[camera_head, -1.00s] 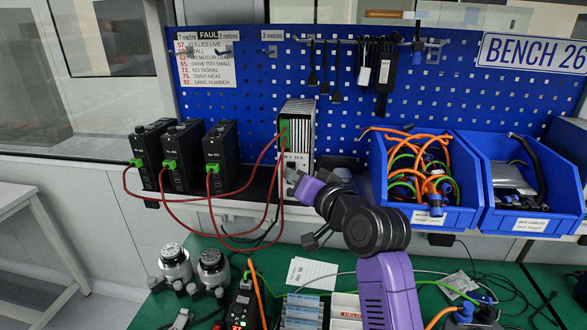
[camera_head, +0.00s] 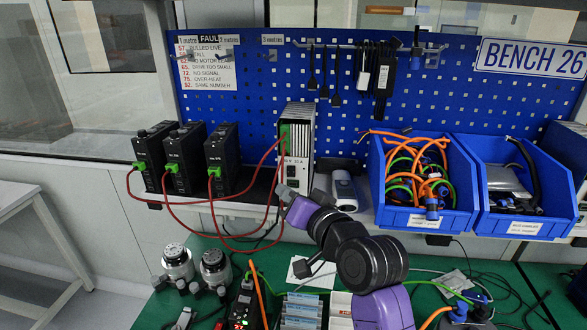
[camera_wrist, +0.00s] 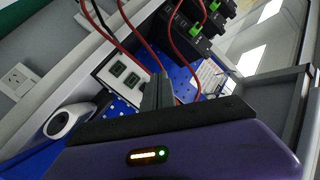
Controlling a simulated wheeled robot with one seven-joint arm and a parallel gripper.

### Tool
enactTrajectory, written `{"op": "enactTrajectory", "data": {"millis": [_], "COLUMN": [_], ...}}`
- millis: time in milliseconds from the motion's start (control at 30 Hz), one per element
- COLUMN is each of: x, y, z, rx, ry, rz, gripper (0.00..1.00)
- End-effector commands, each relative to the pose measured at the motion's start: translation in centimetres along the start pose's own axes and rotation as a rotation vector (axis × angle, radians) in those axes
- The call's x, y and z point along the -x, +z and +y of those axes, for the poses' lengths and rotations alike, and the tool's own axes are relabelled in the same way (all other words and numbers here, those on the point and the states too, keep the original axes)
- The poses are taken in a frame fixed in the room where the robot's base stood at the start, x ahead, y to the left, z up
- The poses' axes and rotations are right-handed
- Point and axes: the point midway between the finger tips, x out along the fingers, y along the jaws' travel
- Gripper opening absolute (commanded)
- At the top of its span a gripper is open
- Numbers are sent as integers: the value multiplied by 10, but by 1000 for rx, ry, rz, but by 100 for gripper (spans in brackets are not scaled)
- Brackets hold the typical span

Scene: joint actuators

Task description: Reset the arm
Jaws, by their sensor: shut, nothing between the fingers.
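My gripper (camera_head: 281,191) shows in the head view as a purple body with grey fingers pointing up and left. It is in front of the lower part of the grey power supply (camera_head: 297,140), by the shelf edge; I cannot tell the gap between them. In the wrist view my gripper (camera_wrist: 157,92) has its dark grey fingers together with nothing between them. Behind them is the power supply's white front (camera_wrist: 125,70) with two dark sockets. The purple housing fills the bottom of that view.
Red cables (camera_head: 240,195) loop from the power supply to several black drives (camera_head: 183,158), close left of my gripper. A white device (camera_head: 344,190) and blue bins (camera_head: 418,215) stand to the right.

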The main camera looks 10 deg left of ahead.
Motion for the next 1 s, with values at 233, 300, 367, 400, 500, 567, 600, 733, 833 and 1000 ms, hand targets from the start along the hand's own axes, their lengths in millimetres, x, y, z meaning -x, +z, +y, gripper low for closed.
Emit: {"op": "enactTrajectory", "data": {"millis": [233, 300, 367, 400, 500, 567, 600, 733, 833, 1000], "x": [6, 6, 6, 6, 6, 6, 7, 20, 43, 81], "y": [4, 4, 4, 4, 3, -3, -9, -42, -44, -27], "z": [-4, -4, -4, -4, -4, -6, -7, -18, -8, 19], "rx": [1, 1, 1, 0, 8, 20, 34, 103, 157, 223], "ry": [1, 1, 1, 1, -1, -5, -8, -25, -7, 44], "rz": [0, 0, 0, 0, 7, 28, 53, 186, 276, 362], "gripper": [0, 0, 0, 0, 0, 0, 0, 0, 0, 0]}}
